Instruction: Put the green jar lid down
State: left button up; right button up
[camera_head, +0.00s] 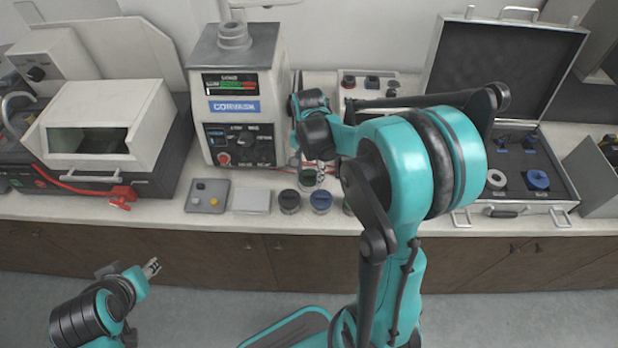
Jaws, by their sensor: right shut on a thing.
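My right gripper (309,168) reaches over the back of the bench, just behind a row of small jars, and is shut on the green jar lid (308,177). My own wrist and arm cover much of the fingers. I cannot tell whether the lid touches the bench or a jar. In front of it stand a dark-topped jar (289,201) and a blue-topped jar (320,201). Another jar (347,207) to their right is partly hidden by my arm. My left gripper (152,267) is low at the left, in front of the bench and away from the jars; its opening is unclear.
The press (238,100) stands behind the jars. A grey button box (207,196) and a pale flat block (252,200) lie left of them. A white-hooded machine (95,120) is at left, an open case (510,195) at right. The bench front edge is close to the jars.

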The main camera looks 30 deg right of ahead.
jog(key=shift+f, duration=1.05)
jog(key=shift+b, duration=0.3)
jog(key=shift+f, duration=0.2)
jog(key=o, duration=0.8)
jog(key=shift+c, duration=0.2)
jog(key=shift+r, duration=0.1)
